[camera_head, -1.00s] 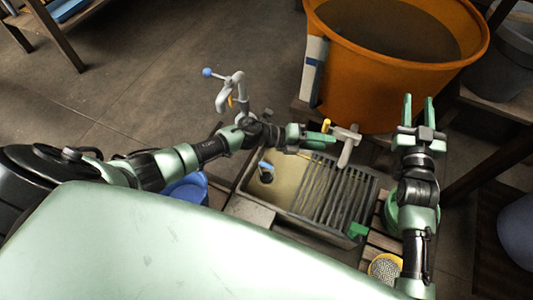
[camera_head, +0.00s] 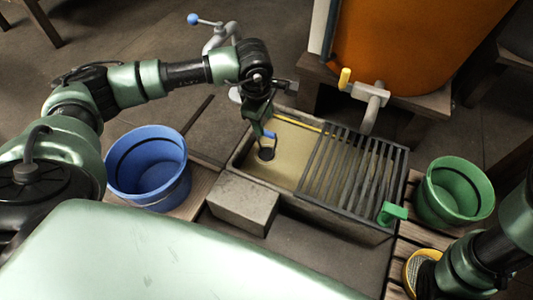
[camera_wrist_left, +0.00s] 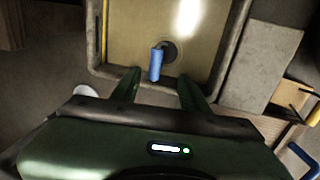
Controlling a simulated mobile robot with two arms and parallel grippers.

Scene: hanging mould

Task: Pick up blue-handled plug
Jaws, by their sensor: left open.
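The blue-handled plug (camera_head: 269,134) is in the left, open part of the stone vat (camera_head: 294,200), at a dark round hole in its floor. Its blue handle stands up there. In the left wrist view the plug's handle (camera_wrist_left: 155,65) shows just beyond and between my two fingers, above the dark hole. My left gripper (camera_head: 259,126) points down into the vat from above, close to the handle. In the wrist view my left gripper (camera_wrist_left: 160,84) is open and empty, with no grip on the handle. My right gripper is out of view; only part of that arm shows at right.
A dark slatted rack (camera_head: 350,175) covers the vat's right part. A grey block (camera_head: 243,204) stands at its near left corner. A blue bucket (camera_head: 148,168), a green bucket (camera_head: 453,190) and a grey tap (camera_head: 371,105) are around it. A blue-knobbed grey fitting (camera_head: 217,36) stands behind.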

